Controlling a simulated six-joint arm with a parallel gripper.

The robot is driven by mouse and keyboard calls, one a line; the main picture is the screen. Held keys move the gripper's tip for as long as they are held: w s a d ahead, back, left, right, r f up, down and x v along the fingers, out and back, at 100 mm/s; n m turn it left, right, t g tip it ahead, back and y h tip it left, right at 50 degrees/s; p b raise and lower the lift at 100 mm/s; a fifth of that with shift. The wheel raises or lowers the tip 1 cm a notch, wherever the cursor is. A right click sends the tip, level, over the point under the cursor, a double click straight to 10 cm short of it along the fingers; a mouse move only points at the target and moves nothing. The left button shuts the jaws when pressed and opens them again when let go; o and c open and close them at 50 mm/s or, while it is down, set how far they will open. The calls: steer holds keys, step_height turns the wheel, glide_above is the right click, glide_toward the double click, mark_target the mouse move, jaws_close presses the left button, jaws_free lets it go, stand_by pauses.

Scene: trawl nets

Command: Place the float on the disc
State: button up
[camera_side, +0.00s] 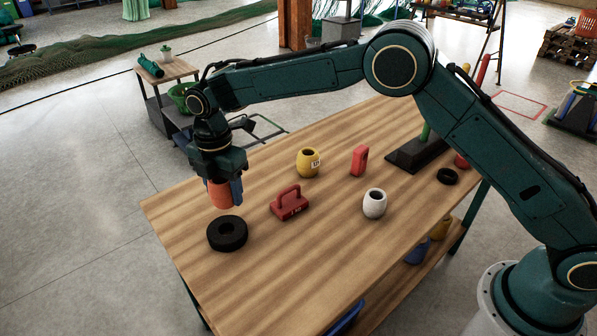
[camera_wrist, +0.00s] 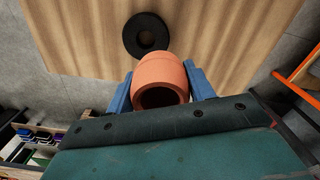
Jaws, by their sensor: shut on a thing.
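My gripper (camera_side: 222,190) is shut on an orange float (camera_side: 219,194) and holds it above the table near its left end. In the wrist view the float (camera_wrist: 161,80) sits between the two blue fingers, with its hollow end showing. A black disc (camera_side: 227,234) with a centre hole lies flat on the table, below and slightly right of the float in the side view. The disc also shows in the wrist view (camera_wrist: 133,36), apart from the float. A second, smaller black ring (camera_side: 447,176) lies at the table's right side.
A red weight with a handle (camera_side: 289,204) stands right of the disc. A yellow float (camera_side: 307,162), a red block (camera_side: 360,160) and a white float (camera_side: 374,204) stand further right. A black base with a green post (camera_side: 416,154) is at the back right.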

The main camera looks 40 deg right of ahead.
mark_target(233, 236)
steer(key=shift+f, duration=5.65)
steer(key=shift+f, duration=0.15)
steer(key=o, duration=1)
steer(key=shift+c, duration=0.2)
step_height(233, 236, up, 12)
steer(key=shift+r, duration=0.25)
